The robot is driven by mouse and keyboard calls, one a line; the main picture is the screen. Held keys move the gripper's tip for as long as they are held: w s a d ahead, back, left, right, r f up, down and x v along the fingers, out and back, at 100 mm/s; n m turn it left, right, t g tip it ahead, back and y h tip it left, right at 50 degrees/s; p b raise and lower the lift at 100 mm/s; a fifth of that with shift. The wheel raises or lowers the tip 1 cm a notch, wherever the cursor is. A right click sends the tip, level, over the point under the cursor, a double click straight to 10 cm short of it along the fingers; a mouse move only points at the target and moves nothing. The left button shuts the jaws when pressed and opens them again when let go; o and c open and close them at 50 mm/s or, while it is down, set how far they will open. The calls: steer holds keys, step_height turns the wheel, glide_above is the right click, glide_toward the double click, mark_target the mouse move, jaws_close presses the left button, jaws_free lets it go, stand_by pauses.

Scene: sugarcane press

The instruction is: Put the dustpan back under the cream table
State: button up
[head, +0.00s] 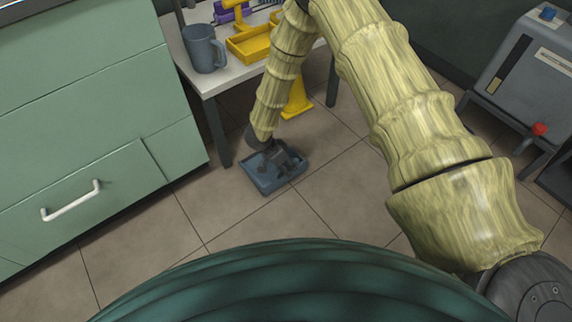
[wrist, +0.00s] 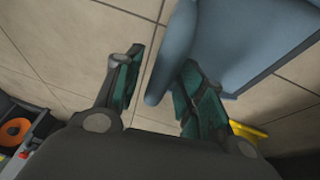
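The blue-grey dustpan (head: 264,183) lies on the tiled floor in front of the cream table (head: 205,78), just beyond its front legs. My gripper (head: 275,155) reaches down over the dustpan and hides part of it. In the wrist view the dustpan (wrist: 225,40) fills the upper right. My gripper (wrist: 160,90) is open there, its two fingers apart. A narrow rounded part of the dustpan, a rim or handle, reaches down between the fingers, nearer the right one. A gap shows at the left finger. I cannot tell whether the right finger touches the dustpan.
A yellow object (head: 297,103) stands on the floor by the table. A grey mug (head: 204,50) and yellow tray (head: 250,45) sit on the tabletop. Green drawers (head: 100,150) flank the left. A grey machine (head: 525,70) stands right. Floor before the dustpan is clear.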

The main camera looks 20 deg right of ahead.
steer(key=p+v, duration=0.6)
steer(key=v, duration=0.6)
steer(key=s+d+f+n+t, duration=0.1)
steer(key=s+d+f+n, duration=0.25)
steer(key=s, duration=0.35)
steer(key=s+d+f+n+t, duration=0.1)
steer(key=s+d+f+n, duration=0.1)
steer(key=s+d+n, duration=0.35)
steer(key=s+r+n+g+y, duration=0.1)
steer(key=s+n+y, duration=0.3)
steer(key=s, duration=1.9)
steer(key=shift+s+a+r+g+y, duration=0.25)
steer(key=shift+a+r+g+y, duration=0.1)
steer(key=shift+g, duration=0.35)
